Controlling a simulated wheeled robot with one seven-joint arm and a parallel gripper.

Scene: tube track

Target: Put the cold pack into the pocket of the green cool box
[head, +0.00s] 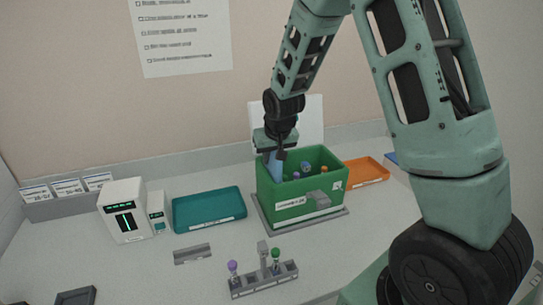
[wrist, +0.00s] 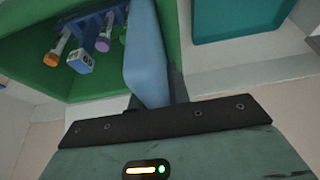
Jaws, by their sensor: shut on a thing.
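The green cool box (head: 300,208) stands on a grey base on the counter, open at the top. The blue cold pack (head: 275,166) is upright at the box's left end, its lower part hidden behind the front wall. My gripper (head: 278,152) is above that end, shut on the cold pack's upper part. In the wrist view the cold pack (wrist: 147,60) extends from my gripper (wrist: 160,98) alongside the green wall (wrist: 176,30). I cannot tell how deep it sits or whether it is in the pocket.
Inside the box are capped tubes, one orange (wrist: 50,59) and one purple (wrist: 102,45). A teal tray (head: 208,209) lies to the left and an orange tray (head: 366,171) to the right. A tube rack (head: 264,280) stands in front. A white device (head: 123,211) is at far left.

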